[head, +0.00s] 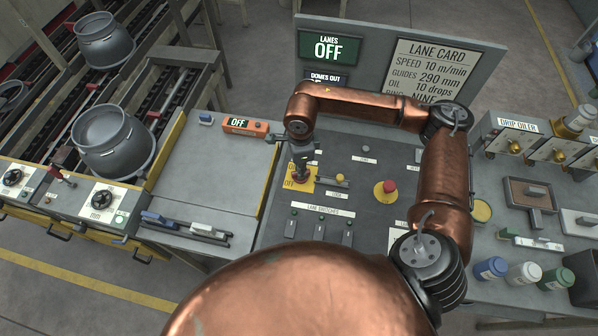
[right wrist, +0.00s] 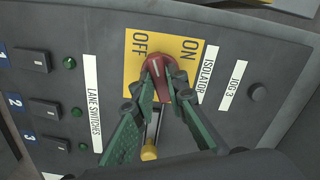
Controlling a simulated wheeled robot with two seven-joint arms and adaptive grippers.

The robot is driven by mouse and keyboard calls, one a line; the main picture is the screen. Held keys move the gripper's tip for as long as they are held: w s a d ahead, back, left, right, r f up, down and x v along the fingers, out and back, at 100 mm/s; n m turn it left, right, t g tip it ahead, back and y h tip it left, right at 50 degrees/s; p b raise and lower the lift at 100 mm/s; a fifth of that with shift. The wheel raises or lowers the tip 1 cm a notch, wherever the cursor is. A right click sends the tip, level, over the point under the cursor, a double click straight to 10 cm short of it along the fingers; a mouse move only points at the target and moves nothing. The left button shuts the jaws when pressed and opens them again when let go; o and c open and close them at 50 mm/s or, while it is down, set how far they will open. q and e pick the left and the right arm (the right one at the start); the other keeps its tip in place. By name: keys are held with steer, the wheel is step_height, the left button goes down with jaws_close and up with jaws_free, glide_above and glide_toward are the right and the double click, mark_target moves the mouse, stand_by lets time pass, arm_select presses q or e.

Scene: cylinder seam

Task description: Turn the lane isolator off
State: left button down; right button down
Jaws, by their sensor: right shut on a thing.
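The lane isolator is a red knob (right wrist: 153,64) on a yellow plate (right wrist: 134,75) marked OFF and ON in the right wrist view. The plate also shows in the head view (head: 291,185), where my gripper hides most of the knob. My right gripper (right wrist: 166,84) has its green fingers closed on the knob's sides. The knob's exact pointing is hard to read, as the fingers cover part of it. A display (head: 330,47) on the back panel reads LANES OFF. My left gripper is not in view.
A red mushroom button (head: 385,188) stands right of the isolator. A yellow-tipped lever (head: 341,178) sits close beside the plate. Lane switches (head: 319,231) line the panel's front. Bottles (head: 525,274) stand at the right, and milk-can-like vessels (head: 113,140) at the left.

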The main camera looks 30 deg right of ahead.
steer(key=n+b, duration=0.2)
steer(key=n, duration=0.1)
steer(key=shift+w+d, duration=0.1)
steer(key=shift+d, duration=0.05)
steer(key=shift+r+n+b, duration=0.1)
steer(key=shift+n+b, duration=0.5)
steer(key=shift+n, duration=0.1)
steer(key=c, duration=2)
jaws_free()
steer(key=shift+o, duration=0.3)
step_height(320, 180, up, 12)
